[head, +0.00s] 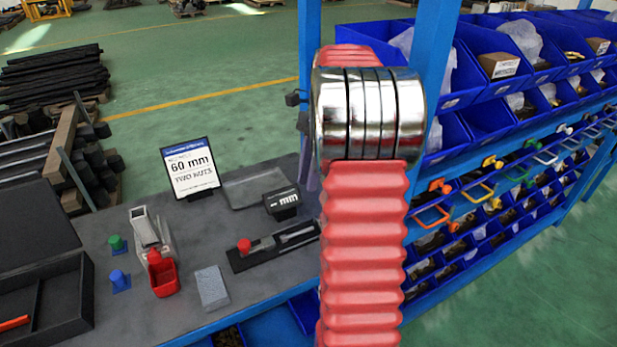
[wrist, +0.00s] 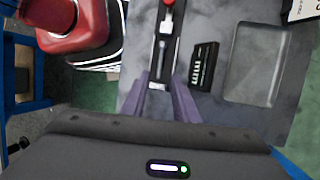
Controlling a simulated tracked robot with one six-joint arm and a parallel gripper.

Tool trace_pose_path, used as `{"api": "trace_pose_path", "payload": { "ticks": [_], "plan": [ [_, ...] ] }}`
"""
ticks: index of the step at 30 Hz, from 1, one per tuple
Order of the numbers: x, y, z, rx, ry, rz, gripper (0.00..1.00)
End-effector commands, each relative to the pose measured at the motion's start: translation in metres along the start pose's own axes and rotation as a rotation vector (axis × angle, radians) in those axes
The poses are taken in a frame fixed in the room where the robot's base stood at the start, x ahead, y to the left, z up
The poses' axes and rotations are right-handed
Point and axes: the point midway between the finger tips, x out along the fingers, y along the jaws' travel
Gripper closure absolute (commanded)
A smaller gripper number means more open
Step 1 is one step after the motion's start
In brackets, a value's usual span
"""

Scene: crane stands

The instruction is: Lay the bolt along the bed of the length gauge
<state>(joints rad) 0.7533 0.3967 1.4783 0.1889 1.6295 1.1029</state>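The length gauge (head: 262,251) lies on the grey bench, a dark narrow bed with a red knob (head: 244,246) at its left end and a small display (head: 282,203) behind it. In the wrist view the gauge (wrist: 167,40) runs away from my gripper, with the display (wrist: 203,66) to its right. My gripper (wrist: 162,78) has its two purple fingers apart over the near end of the gauge, with no part visibly clamped between them. A light grey strip shows along the bed; I cannot tell whether it is the bolt. In the head view my arm hides most of the gripper.
A sign (head: 190,168) reads 60 mm, two nuts. A blue rack (head: 430,70) with bins rises at right.

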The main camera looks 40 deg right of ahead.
Motion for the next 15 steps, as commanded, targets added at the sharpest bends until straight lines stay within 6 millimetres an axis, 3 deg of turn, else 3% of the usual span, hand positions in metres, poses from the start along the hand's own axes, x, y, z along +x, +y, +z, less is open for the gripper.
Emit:
{"api": "trace_pose_path", "payload": {
  "ticks": [8, 15],
  "plan": [
    [-0.001, 0.002, 0.007, -0.025, 0.010, -0.005, 0.73],
    [-0.002, 0.014, 0.051, -0.209, 0.083, -0.047, 0.73]
  ]
}}
